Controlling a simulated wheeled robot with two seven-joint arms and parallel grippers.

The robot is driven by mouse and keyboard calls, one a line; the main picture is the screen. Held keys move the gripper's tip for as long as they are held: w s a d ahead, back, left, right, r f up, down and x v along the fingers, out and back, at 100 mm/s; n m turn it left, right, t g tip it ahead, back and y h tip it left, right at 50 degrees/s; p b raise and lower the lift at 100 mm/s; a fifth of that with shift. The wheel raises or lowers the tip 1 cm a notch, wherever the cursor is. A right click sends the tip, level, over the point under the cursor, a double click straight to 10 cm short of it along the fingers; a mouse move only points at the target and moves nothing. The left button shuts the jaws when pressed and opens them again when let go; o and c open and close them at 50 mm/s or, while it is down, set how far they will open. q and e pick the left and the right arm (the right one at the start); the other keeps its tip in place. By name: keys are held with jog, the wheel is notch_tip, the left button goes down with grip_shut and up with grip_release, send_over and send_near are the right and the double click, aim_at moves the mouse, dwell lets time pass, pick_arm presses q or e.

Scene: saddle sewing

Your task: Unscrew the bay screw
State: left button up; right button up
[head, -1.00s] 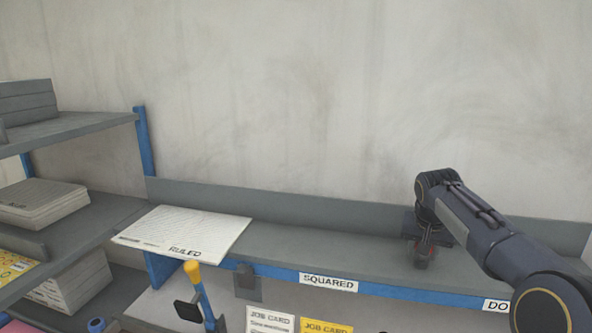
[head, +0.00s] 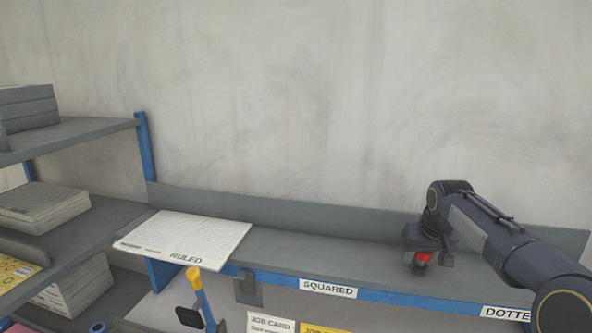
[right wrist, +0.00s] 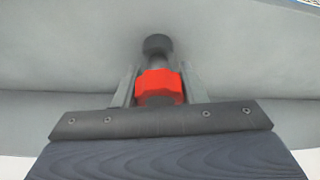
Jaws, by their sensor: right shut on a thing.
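The bay screw, with a red collar and a dark rounded end, is in my right gripper in the right wrist view (right wrist: 160,85). It also shows as a small red piece in the head view (head: 424,256). My right gripper (right wrist: 158,88) is shut on the red part, one finger on each side. In the head view it points down over the grey shelf (head: 330,255), right of the SQUARED label. I cannot tell whether the dark end is seated in the shelf or clear of it. My left gripper is not in view.
A RULED paper stack (head: 185,238) lies at the shelf's left end. A yellow-topped blue post (head: 198,290) and a dark bracket (head: 248,288) stand at the front. SQUARED (head: 328,289) and DOTTE labels mark the blue edge. The shelf's middle is clear. Racks with paper stand left.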

jog(key=shift+n+p, duration=0.4)
jog(key=shift+n, duration=0.1)
jog(key=shift+n+y, duration=0.4)
jog(key=shift+f+n, duration=0.1)
jog(key=shift+n, duration=0.4)
jog(key=shift+a+n, duration=0.15)
jog(key=shift+n, duration=0.15)
jog(key=shift+y, duration=0.3)
jog(key=shift+n+g+y, duration=0.3)
jog(key=shift+n+y, duration=0.1)
jog(key=shift+n, duration=0.8)
jog(key=shift+s+a+n, duration=0.1)
jog(key=shift+n, duration=0.4)
